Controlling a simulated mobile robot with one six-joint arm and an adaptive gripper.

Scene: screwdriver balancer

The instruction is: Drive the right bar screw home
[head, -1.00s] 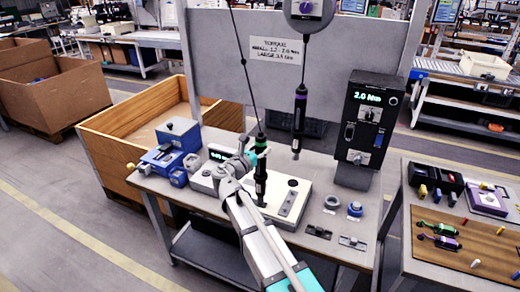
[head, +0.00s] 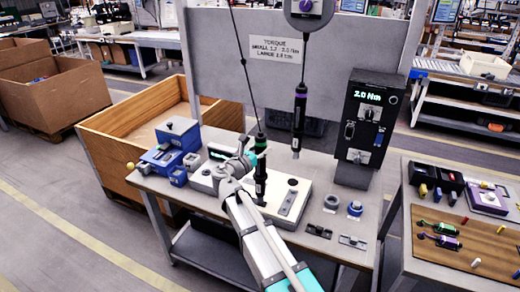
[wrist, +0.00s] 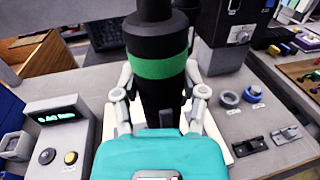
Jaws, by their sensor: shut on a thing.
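My gripper (wrist: 160,97) is shut around a black screwdriver with a green band (wrist: 158,70). In the head view the screwdriver (head: 261,178) hangs upright on a cable, its lower end over the white plate (head: 303,189) on the bench. A grey bar (head: 289,201) lies on the right part of the plate. The bit tip and any screw under it are hidden or too small to tell. In the wrist view my gripper and the tool cover most of the plate.
A second, purple-banded screwdriver (head: 299,112) hangs to the right. A black torque box (head: 365,125) reading 2.0 Nm stands at the back right. A small display box (wrist: 50,135) sits left of the plate. Two rings (head: 354,208) and small fixtures (head: 352,242) lie at right.

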